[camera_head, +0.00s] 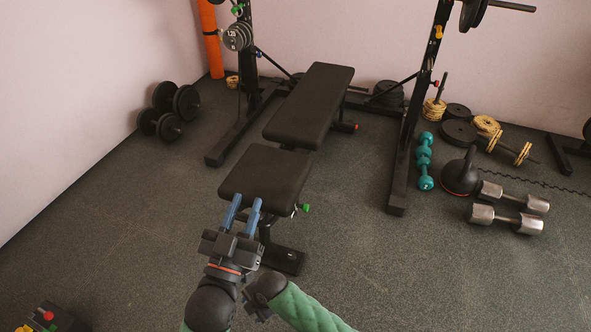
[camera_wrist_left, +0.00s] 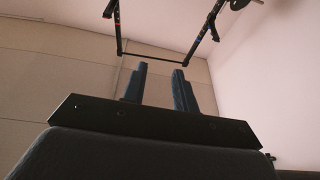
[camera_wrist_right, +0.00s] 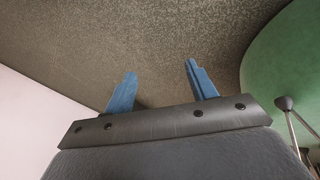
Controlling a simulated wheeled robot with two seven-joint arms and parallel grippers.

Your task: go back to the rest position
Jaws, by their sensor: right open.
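My left gripper (camera_head: 243,214) shows in the head view in front of the bench, with its two blue fingers pointing up and away. In the left wrist view its fingers (camera_wrist_left: 160,88) stand apart with nothing between them. My right gripper (camera_wrist_right: 162,90) shows in the right wrist view, with its blue fingers wide apart and empty above the dark floor. Its fingers cannot be made out in the head view. A green arm part of mine enters at the bottom of the head view.
A black padded bench (camera_head: 267,173) stands just beyond the left gripper, between rack posts. Dark dumbbells (camera_head: 168,110) lie at the left wall. Teal dumbbells (camera_head: 424,160), a kettlebell (camera_head: 460,178) and chrome dumbbells (camera_head: 506,218) lie at right.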

